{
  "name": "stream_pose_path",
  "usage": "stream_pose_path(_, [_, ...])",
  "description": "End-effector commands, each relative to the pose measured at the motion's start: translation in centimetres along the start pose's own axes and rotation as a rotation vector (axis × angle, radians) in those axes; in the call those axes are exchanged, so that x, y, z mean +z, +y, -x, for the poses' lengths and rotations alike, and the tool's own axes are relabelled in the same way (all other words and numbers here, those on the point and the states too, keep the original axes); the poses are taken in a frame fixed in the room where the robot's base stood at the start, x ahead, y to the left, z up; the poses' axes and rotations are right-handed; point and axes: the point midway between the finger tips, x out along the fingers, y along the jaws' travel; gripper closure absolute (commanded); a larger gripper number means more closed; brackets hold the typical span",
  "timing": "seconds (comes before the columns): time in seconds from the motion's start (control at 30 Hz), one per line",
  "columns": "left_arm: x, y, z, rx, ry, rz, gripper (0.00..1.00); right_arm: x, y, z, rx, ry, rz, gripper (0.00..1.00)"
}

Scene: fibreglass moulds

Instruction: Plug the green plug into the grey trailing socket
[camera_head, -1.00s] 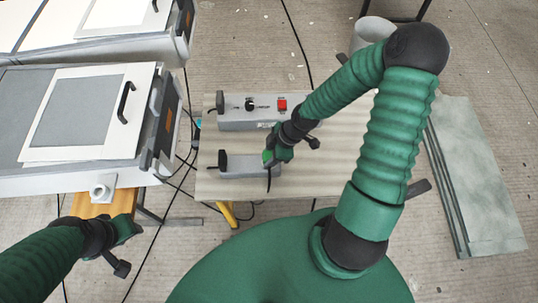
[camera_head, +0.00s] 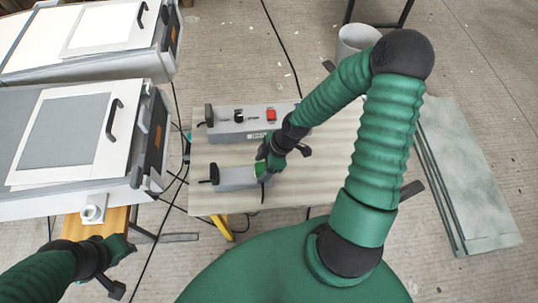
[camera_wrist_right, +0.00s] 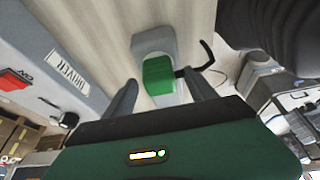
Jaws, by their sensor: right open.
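The green plug (camera_head: 261,169) is at the right end of the grey trailing socket (camera_head: 230,178) on the board. In the right wrist view the plug (camera_wrist_right: 158,76) sits against the end of the grey socket (camera_wrist_right: 152,42), with no clear gap; its pins are hidden. A black cable leaves the plug. My right gripper (camera_head: 267,160) is just over the plug. In the wrist view its two dark fingers stand apart on either side of the plug, clear of it. My left gripper (camera_head: 122,262) is at the lower left, away from the socket; its jaws do not show clearly.
A larger grey box (camera_head: 235,128) with a red switch (camera_head: 271,115) lies behind the socket on the pale board (camera_head: 320,170). Moulds on grey benches (camera_head: 60,205) stand at the left. Green-grey sheets (camera_head: 460,180) lie at the right. The board's right part is free.

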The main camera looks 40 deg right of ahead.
Motion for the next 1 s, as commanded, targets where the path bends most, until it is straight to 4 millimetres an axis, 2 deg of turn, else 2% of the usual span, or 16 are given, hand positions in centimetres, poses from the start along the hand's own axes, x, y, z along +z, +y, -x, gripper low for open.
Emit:
stream_pose_path(0.4, [-1.0,0.0,4.1,0.0,0.0,0.0,0.64,0.0,0.2,10.5,0.004,-0.002,-0.004,0.35])
stream_pose_path(0.6, [-1.3,0.0,5.6,0.0,0.0,0.0,0.64,0.0,0.2,14.4,0.001,-0.002,-0.004,0.35])
stream_pose_path(0.77, [-1.4,0.0,6.0,0.0,0.0,0.0,0.64,0.0,0.1,15.6,-0.001,-0.001,-0.002,0.35])
stream_pose_path(1.0, [-1.4,0.0,5.9,0.0,0.0,0.0,0.64,0.1,0.1,15.7,-0.002,-0.001,-0.001,0.35])
